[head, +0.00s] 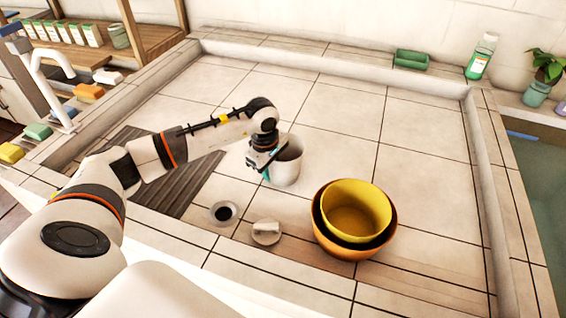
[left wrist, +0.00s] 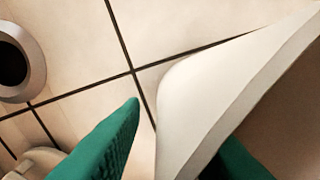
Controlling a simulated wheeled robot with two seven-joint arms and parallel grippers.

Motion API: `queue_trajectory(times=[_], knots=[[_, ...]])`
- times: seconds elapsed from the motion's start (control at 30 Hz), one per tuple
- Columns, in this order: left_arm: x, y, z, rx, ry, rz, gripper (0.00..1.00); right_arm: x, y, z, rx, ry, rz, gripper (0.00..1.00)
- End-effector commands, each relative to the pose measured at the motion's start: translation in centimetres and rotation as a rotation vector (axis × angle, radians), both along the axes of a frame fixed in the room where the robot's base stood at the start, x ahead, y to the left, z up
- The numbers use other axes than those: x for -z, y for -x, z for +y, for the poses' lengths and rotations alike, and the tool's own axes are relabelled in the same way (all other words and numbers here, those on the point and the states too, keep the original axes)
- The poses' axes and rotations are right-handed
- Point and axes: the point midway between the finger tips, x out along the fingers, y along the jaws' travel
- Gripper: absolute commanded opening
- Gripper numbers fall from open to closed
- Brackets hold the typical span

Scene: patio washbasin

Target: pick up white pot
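The white pot (head: 288,168) stands upright on the tiled basin floor, near the middle of the head view. My left gripper (head: 266,168) reaches down at its left rim and hides part of that side. In the left wrist view the pot's pale wall (left wrist: 205,95) runs between my two green fingers. One finger (left wrist: 105,140) is outside the wall, with a small gap to it. The other finger (left wrist: 235,162) is mostly hidden by the wall, on its inner side. The gripper is open around the wall. My right gripper is in neither view.
A yellow bowl (head: 356,208) sits in an orange bowl (head: 330,236) right of the pot. A drain ring (head: 223,212) and a pale round lid-like piece (head: 266,232) lie in front. A dark slatted mat (head: 165,178) is at left. Tiles behind the pot are clear.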

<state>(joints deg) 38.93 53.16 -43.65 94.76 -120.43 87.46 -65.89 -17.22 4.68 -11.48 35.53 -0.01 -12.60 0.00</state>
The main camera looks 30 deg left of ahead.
Motion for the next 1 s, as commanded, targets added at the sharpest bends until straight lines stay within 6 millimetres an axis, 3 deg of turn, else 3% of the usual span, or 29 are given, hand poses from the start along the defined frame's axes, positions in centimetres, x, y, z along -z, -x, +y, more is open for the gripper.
queue_trajectory(times=[0.27,0.43,0.83,1.0], knots=[[0.4,-0.1,0.0,0.0,0.0,-0.001,0.28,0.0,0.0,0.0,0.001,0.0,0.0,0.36],[0.3,-0.1,0.0,0.0,0.0,-0.001,0.0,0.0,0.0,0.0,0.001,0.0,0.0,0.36],[0.0,-0.1,0.0,0.0,0.0,-0.003,0.0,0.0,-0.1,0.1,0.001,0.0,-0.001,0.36],[-2.4,-0.2,0.1,0.001,-0.002,-0.006,0.0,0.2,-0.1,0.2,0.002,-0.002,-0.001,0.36]])
